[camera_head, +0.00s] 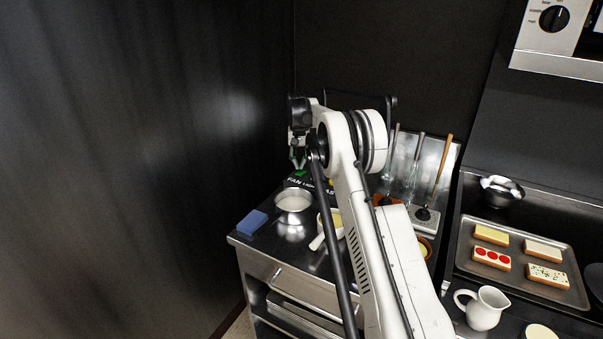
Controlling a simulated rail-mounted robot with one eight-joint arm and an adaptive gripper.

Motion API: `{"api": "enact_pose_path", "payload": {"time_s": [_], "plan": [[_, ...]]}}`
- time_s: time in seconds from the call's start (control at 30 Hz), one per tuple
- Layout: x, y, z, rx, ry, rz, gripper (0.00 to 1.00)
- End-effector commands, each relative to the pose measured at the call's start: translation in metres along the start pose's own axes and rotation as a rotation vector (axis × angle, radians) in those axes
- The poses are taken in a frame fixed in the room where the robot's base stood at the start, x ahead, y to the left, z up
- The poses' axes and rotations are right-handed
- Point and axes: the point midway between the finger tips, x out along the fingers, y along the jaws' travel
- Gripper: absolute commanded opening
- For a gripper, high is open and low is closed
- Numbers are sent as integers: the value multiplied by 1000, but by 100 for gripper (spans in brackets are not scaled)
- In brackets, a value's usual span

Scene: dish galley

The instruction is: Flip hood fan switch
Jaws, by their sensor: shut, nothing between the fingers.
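A small dark switch box (297,184) stands at the back of the left counter, with white lettering that begins with "FAN". A small bright green patch (300,173) shows on it just above the lettering. My gripper (298,164) points down over the box from above, close to the green patch. The gripper is shut and holds nothing. I cannot tell whether its fingertips touch the switch. My arm hides the right part of the box, and the switch position is too small to read.
A blue sponge (252,223) and a metal bowl (293,198) stand on the counter in front. Utensils (416,170) lean behind my arm. A tray of toasts (560,240), a white jug (482,308) and a steel bowl (501,190) are right. A dark wall (140,150) bounds the left.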

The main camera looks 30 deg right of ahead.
Motion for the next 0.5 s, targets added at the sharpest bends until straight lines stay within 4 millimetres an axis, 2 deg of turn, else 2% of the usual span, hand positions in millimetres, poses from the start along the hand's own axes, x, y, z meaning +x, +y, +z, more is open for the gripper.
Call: {"api": "enact_pose_path", "payload": {"time_s": [0.5], "plan": [[6, 0, 0, 0, 0, 0, 0]]}}
